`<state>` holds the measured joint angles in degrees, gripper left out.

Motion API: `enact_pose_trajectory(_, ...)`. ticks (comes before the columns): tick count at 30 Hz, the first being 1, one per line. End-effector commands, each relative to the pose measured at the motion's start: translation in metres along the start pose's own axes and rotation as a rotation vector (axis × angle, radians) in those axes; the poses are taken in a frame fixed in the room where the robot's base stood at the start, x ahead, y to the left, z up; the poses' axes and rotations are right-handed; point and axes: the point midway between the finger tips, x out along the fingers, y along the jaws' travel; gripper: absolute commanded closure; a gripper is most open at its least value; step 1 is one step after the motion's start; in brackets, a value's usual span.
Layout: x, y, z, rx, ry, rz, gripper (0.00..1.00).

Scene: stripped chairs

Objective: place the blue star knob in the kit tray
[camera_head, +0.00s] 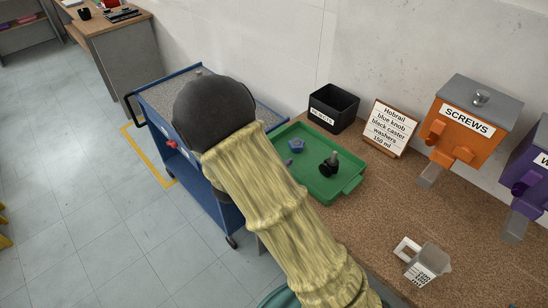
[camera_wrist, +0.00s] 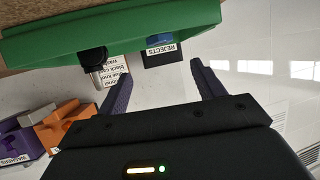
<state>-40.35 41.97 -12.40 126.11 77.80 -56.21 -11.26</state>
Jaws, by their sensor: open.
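The blue star knob (camera_head: 296,145) lies inside the green kit tray (camera_head: 343,190), toward its far left part, apart from the black caster (camera_head: 329,168). A small grey-blue piece (camera_head: 287,162) shows beside my arm in the tray, partly hidden. In the wrist view, my gripper (camera_wrist: 158,70) is open with nothing between its fingers.
A black rejects bin (camera_head: 333,106) and a written card (camera_head: 389,129) stand behind the tray. An orange screws dispenser (camera_head: 470,120) and a purple one (camera_head: 530,180) are at right. A blue cart (camera_head: 180,92) is at left.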

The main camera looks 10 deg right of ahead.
Motion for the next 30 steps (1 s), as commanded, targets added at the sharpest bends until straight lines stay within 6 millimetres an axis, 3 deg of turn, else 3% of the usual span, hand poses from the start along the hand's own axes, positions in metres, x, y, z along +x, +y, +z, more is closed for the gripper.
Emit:
enact_pose_trajectory(8, 0.004, -0.001, -0.004, 0.007, -0.068, -0.051, 0.32)
enact_pose_trajectory(13, 0.002, 0.001, -0.012, -0.006, -0.265, -0.211, 0.32)
enact_pose_trajectory(17, -0.015, 0.014, -0.018, -0.06, -0.437, -0.348, 0.32)
enact_pose_trajectory(23, -0.056, 0.066, -0.021, -0.224, -0.665, -0.488, 0.32)
enact_pose_trajectory(30, -0.103, 0.158, -0.017, -0.485, -0.862, -0.495, 0.32)
